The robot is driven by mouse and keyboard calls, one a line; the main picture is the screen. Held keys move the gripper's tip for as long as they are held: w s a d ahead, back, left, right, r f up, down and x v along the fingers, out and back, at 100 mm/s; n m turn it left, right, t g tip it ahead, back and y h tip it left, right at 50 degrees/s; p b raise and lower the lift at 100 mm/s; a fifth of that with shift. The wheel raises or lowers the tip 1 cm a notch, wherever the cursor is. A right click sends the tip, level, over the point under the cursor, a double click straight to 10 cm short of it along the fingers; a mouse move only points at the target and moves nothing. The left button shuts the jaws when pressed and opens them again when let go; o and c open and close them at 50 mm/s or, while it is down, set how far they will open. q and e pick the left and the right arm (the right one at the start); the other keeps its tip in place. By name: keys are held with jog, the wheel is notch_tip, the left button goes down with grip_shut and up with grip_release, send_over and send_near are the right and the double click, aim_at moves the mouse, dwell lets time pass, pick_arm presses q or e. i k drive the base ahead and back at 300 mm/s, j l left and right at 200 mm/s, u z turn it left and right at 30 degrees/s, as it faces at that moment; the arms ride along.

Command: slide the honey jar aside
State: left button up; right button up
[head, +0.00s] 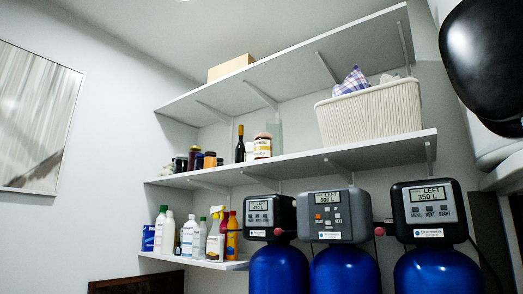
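Several jars stand on the middle shelf (300,163). A larger jar (262,146) with a pale label and reddish-brown lid stands right of a dark bottle (240,146). To the left is a group of smaller jars, including a dark jar (195,158) and an orange-brown jar (210,160) with a dark lid. I cannot tell from here which of these is the honey jar, since the labels are too small to read. Neither of my grippers is in view, and nothing touches the jars.
A white basket (369,113) with a checked cloth fills the middle shelf's right part. A cardboard box (231,67) sits on the top shelf. Cleaning bottles (197,240) crowd the lower shelf. Several blue filter vessels (345,270) with control heads stand below, at right.

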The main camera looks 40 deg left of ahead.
aim_at(263, 144)
jog(key=i+j, duration=0.15)
jog(key=j, duration=0.25)
jog(key=i+j, duration=0.1)
jog(key=j, duration=0.3)
jog(key=i+j, duration=0.15)
jog(key=j, duration=0.25)
jog(key=i+j, duration=0.1)
jog(key=j, duration=0.35)
jog(key=i+j, duration=0.15)
jog(key=j, duration=0.25)
jog(key=i+j, duration=0.1)
jog(key=j, duration=0.3)
